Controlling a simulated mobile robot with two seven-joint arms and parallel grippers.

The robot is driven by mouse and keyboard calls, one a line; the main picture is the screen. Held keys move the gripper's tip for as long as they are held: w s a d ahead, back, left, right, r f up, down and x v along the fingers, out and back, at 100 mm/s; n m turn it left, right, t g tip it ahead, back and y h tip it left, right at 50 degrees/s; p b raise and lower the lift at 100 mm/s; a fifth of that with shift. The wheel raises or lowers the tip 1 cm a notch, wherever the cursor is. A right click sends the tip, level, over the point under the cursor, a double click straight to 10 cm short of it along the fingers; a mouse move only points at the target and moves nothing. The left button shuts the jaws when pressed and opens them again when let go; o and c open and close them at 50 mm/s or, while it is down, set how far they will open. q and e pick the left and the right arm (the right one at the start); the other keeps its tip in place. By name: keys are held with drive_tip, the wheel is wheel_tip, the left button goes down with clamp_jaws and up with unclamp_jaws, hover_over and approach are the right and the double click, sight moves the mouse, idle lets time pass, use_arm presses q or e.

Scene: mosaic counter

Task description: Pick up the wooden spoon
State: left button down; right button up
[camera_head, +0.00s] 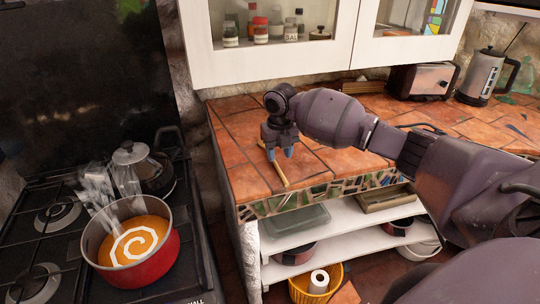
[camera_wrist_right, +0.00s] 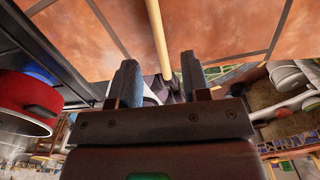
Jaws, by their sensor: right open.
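The wooden spoon (camera_head: 281,175) is a thin pale stick lying on the terracotta tiled counter (camera_head: 236,155) near its front edge. In the right wrist view the spoon (camera_wrist_right: 157,36) runs down the picture toward the space between the two fingers. My right gripper (camera_head: 279,153) is over the spoon, pointing down, with its fingers apart; it also shows in the wrist view (camera_wrist_right: 159,72). I cannot tell how far the fingertips are above the counter. Part of the spoon is hidden by the gripper. My left gripper is not in view.
A red pot (camera_head: 150,262) with orange soup stands on the stove (camera_head: 50,215) at left, with a kettle (camera_head: 140,165) behind it. A toaster (camera_head: 422,80) and a steel jug (camera_head: 487,78) stand at the back right. White cabinets (camera_head: 275,60) hang above the counter.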

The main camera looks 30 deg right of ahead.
sight(278, 168)
wheel_tip(278, 168, down, 5)
drive_tip(key=shift+r, duration=0.1)
clamp_jaws()
idle(0.3)
